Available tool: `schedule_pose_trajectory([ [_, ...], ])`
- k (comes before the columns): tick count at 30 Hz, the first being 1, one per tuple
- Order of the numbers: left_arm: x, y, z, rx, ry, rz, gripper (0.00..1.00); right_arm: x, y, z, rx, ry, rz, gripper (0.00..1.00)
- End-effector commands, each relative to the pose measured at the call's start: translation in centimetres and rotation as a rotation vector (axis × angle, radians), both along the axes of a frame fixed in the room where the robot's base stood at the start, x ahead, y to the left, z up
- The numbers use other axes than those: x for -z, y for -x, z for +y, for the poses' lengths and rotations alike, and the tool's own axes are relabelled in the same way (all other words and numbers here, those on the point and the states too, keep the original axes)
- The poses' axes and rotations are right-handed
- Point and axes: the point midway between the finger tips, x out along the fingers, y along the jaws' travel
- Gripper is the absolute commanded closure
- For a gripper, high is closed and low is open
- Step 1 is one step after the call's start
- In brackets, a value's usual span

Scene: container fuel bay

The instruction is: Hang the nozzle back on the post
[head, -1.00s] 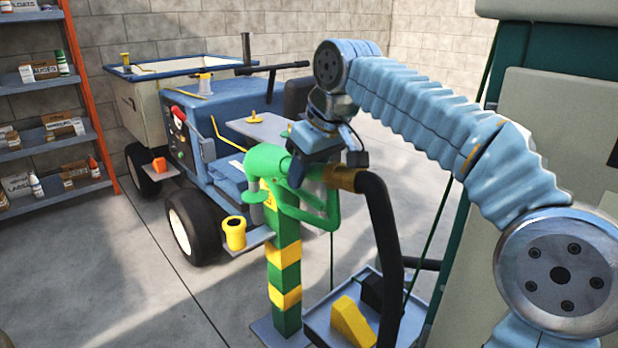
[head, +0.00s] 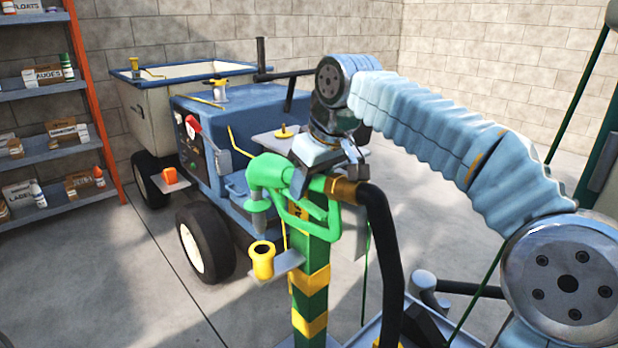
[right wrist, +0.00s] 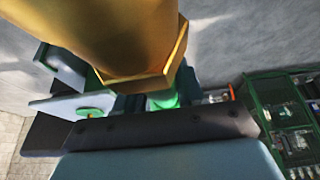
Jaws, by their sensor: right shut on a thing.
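The green nozzle (head: 268,172) is in my right gripper (head: 308,178), which is shut on it. Its spout (head: 258,202) hangs downward, with a round green flange near the tip. The green post with yellow bands (head: 311,282) stands upright just below and behind the nozzle. A yellow cup (head: 263,262) sits on a side bracket of the post. In the picture the spout tip is just above the cup's mouth; I see no contact. A brass collar (head: 345,190) joins the nozzle to a black hose (head: 384,245). My left gripper is not in view.
A blue utility vehicle (head: 235,115) with a pale cargo box (head: 135,105) stands behind the post. A shelf rack with an orange upright (head: 95,110) is at the left. A teal cabinet (head: 607,150) is at the right edge. The floor at lower left is clear.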

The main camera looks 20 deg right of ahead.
Motion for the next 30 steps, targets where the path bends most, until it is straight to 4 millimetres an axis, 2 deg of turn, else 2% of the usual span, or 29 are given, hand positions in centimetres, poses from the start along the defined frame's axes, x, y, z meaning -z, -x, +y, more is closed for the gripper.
schedule_pose_trajectory([
  [4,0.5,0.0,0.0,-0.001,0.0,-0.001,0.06,1.5,0.0,0.0,0.0,0.0,-0.001,1.0],
  [10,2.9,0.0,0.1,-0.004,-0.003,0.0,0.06,3.8,0.0,0.0,0.0,-0.001,-0.003,1.0],
  [12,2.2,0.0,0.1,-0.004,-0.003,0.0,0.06,3.1,0.0,0.0,0.0,-0.001,-0.003,1.0],
  [20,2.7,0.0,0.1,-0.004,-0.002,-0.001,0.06,4.0,0.2,0.1,0.0,-0.002,-0.002,1.0],
  [30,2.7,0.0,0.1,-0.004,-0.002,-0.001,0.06,4.1,0.2,0.1,0.0,-0.001,-0.003,1.0],
])
